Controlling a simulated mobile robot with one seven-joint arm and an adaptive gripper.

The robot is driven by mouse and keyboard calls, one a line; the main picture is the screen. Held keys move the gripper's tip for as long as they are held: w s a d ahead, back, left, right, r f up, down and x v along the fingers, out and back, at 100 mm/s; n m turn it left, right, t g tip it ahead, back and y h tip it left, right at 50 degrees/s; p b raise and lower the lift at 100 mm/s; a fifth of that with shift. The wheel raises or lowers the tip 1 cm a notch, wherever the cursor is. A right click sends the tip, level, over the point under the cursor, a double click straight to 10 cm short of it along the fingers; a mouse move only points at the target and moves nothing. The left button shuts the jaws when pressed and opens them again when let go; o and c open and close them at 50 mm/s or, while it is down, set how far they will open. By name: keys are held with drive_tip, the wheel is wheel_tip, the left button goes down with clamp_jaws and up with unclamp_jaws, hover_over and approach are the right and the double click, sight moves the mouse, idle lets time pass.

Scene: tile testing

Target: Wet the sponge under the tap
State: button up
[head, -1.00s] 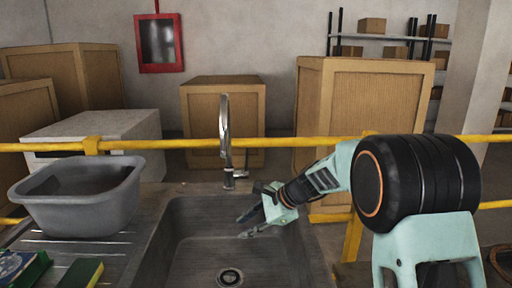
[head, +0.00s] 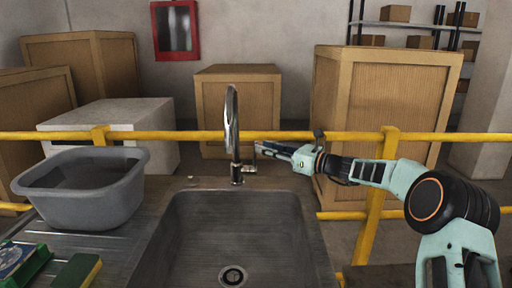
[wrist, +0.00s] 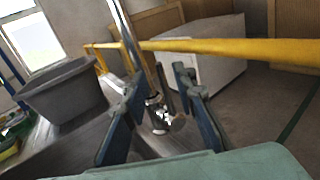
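The sponge (head: 80,272), green on top with a yellow side, lies on the counter at the lower left of the head view. The chrome tap (head: 233,135) stands upright behind the grey sink (head: 240,235), with a small handle (head: 249,168) at the right of its base. No water shows. My gripper (head: 264,149) is just right of the tap, at about the handle's height in the picture. In the wrist view my gripper (wrist: 158,82) is open and empty, with the tap's handle (wrist: 166,90) showing between its fingers. I cannot tell whether they touch.
A grey basin (head: 80,205) stands on the drainboard left of the sink. A green box (head: 22,262) sits beside the sponge. A yellow rail (head: 300,134) runs behind the tap, with wooden crates (head: 385,110) beyond. The sink is empty.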

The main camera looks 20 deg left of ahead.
sight(256, 166)
drive_tip(key=shift+x, duration=2.3)
clamp_jaws()
